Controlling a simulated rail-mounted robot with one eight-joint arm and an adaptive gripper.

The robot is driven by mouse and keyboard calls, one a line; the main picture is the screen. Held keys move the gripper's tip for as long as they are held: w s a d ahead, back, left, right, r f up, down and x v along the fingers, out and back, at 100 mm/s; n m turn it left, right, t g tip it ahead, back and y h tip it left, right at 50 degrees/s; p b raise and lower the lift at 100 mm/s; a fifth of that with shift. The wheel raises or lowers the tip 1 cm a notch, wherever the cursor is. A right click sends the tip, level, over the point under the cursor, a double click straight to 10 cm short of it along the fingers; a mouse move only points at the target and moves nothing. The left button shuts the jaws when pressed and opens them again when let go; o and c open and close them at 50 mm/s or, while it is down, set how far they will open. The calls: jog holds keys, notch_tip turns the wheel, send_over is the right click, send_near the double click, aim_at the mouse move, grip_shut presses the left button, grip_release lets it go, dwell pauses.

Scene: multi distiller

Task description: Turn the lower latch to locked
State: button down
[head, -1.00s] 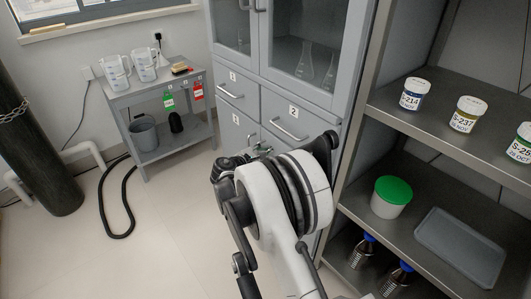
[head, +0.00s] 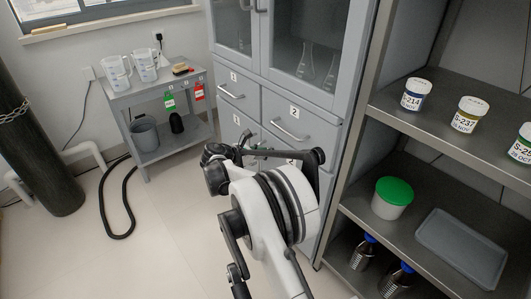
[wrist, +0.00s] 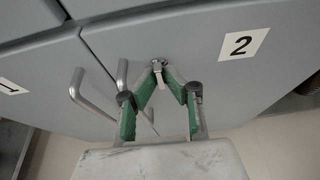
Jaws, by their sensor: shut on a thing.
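The lower latch (wrist: 159,63) is a small metal piece on the grey cabinet door marked 2, near that door's top edge in the wrist view. Its short lever points down between the green fingertips. My gripper (wrist: 160,76) is shut on the latch, with its two fingers bent inward to meet at the lever. In the head view my wrist and arm cover most of the lower doors, and the latch cannot be made out clearly there.
Two bar door handles (wrist: 92,98) (wrist: 122,76) stand out just left of my fingers. A metal shelf unit (head: 345,150) with jars, a green-lidded tub (head: 392,197) and a grey tray (head: 462,247) is close on the right.

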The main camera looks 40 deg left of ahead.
dwell(0.5)
jog(key=c, duration=1.8)
grip_release()
jog(key=shift+c, duration=0.2)
